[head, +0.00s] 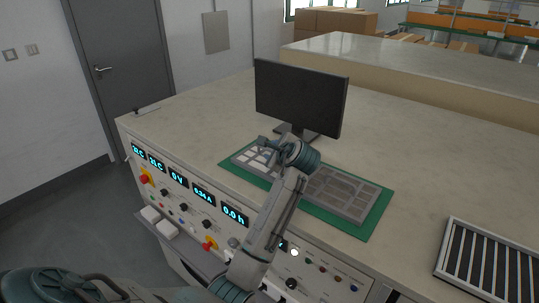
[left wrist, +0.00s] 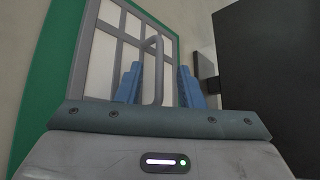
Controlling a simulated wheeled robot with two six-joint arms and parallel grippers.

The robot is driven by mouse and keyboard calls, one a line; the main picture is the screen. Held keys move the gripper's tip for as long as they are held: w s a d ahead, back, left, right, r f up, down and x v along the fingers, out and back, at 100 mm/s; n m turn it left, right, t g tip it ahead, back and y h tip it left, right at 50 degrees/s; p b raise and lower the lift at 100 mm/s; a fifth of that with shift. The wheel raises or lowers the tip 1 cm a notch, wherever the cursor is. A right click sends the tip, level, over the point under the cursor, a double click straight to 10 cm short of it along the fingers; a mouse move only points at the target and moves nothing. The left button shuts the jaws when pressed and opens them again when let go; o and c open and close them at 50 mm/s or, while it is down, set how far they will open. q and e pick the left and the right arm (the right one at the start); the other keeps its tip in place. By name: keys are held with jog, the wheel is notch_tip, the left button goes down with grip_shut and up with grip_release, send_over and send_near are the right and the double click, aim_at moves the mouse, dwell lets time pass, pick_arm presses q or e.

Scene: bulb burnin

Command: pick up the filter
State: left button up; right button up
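A grey-framed grid panel with pale panes (head: 245,156) lies on a green mat (head: 360,232) on the bench; I take it as the filter. In the left wrist view this panel (left wrist: 102,43) has an upright grey loop handle (left wrist: 158,70). My left gripper (head: 264,147) is over the panel. In the left wrist view its blue fingers (left wrist: 159,86) stand apart, one on each side of the handle, with gaps showing. My right gripper is not in view.
A darker grid panel (head: 345,193) lies to the right on the same mat. A black monitor (head: 300,97) stands just behind; it fills the right of the left wrist view (left wrist: 270,70). A slatted, white-framed unit (head: 488,262) sits at the bench's right. Bench top behind is clear.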

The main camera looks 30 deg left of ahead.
pick_arm(q)
jog(key=shift+w+a+f, duration=0.2)
jog(key=shift+a+f, duration=0.05)
jog(key=shift+a, duration=0.1)
jog(key=shift+d, duration=0.15)
grip_shut()
jog(key=shift+r, duration=0.1)
